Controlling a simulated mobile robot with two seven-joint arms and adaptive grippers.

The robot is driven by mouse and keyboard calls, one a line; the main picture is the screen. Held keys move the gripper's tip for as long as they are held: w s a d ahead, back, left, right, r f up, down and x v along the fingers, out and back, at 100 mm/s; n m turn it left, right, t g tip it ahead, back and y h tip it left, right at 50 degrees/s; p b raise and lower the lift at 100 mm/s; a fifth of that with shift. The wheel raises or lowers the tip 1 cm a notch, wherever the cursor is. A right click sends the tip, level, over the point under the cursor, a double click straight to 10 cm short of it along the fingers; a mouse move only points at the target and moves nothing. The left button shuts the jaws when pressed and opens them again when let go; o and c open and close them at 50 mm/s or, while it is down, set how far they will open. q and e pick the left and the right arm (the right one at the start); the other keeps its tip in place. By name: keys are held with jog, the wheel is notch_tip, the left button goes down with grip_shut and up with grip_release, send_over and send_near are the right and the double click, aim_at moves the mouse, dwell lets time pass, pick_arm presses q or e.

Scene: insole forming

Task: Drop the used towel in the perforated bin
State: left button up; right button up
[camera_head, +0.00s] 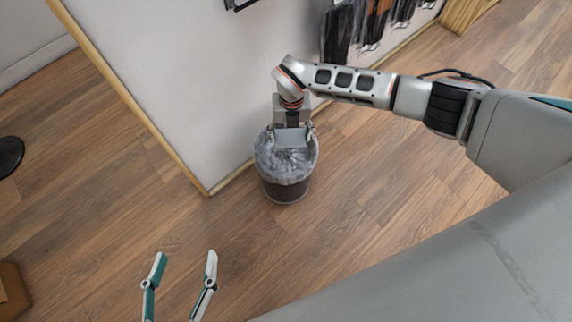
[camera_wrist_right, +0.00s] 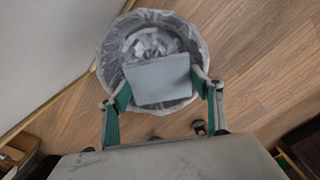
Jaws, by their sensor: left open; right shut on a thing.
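The perforated bin (camera_head: 284,190) stands on the wood floor against the white wall panel, lined with a clear bag. Its lined opening also shows in the right wrist view (camera_wrist_right: 112,52). My right gripper (camera_head: 293,137) is over the bin mouth, shut on the towel (camera_head: 292,143), a folded grey-blue cloth. In the right wrist view the towel (camera_wrist_right: 158,80) sits between the two fingers, with the bag's inside behind it. How far it is above the rim is hard to tell. My left gripper (camera_head: 183,270) is open and empty at the bottom of the head view.
The white panel (camera_head: 205,80) with a wooden edge strip stands right behind the bin. Dark items (camera_head: 340,32) hang on it at the top. A brown box (camera_head: 12,295) is at the lower left. The floor (camera_head: 110,200) in front is clear.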

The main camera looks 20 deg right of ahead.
jog(key=shift+w, duration=0.1)
jog(key=o, duration=1.2)
jog(key=shift+o, duration=0.2)
notch_tip(320, 180, up, 12)
